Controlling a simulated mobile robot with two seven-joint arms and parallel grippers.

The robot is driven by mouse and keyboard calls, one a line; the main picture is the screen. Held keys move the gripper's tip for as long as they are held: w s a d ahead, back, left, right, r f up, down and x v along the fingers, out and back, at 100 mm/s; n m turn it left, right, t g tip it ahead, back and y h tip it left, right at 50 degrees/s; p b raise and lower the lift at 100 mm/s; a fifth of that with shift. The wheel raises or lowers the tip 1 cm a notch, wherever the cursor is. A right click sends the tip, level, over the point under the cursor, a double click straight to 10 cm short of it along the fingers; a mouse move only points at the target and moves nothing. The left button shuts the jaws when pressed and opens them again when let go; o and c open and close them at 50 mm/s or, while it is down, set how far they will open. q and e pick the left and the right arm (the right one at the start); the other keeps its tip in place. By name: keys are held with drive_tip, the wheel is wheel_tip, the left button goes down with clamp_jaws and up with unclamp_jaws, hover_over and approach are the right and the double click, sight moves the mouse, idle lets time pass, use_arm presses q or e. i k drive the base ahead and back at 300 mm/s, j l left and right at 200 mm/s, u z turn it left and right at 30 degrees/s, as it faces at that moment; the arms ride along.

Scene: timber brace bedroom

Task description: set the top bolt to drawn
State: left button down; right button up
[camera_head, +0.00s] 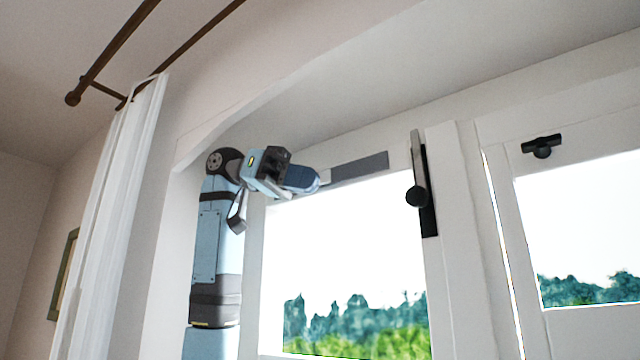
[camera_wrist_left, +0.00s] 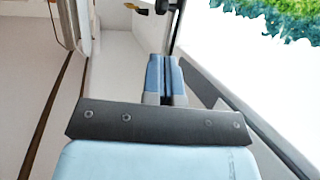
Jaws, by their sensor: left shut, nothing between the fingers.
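The top bolt (camera_head: 418,170) is a grey vertical rod with a round black knob (camera_head: 415,196) on a black backplate (camera_head: 430,215). It sits high on the right stile of the left window sash in the head view. The rod's upper end rises past the backplate to the top frame. My left gripper (camera_head: 303,179) is left of the bolt, clearly apart from it, with blue fingers pointing toward it. In the left wrist view its fingers (camera_wrist_left: 164,76) are together and empty. A dark knob and rod, likely the bolt (camera_wrist_left: 176,12), show beyond them. My right gripper is not in view.
A grey strip (camera_head: 358,167) runs along the top rail between my gripper and the bolt. A black handle (camera_head: 541,146) is on the right sash. A white curtain (camera_head: 110,210) and wooden rods (camera_head: 115,50) are at left. The wall recess surrounds my arm closely.

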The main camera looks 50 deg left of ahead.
sight(417, 196)
drive_tip(key=k, duration=1)
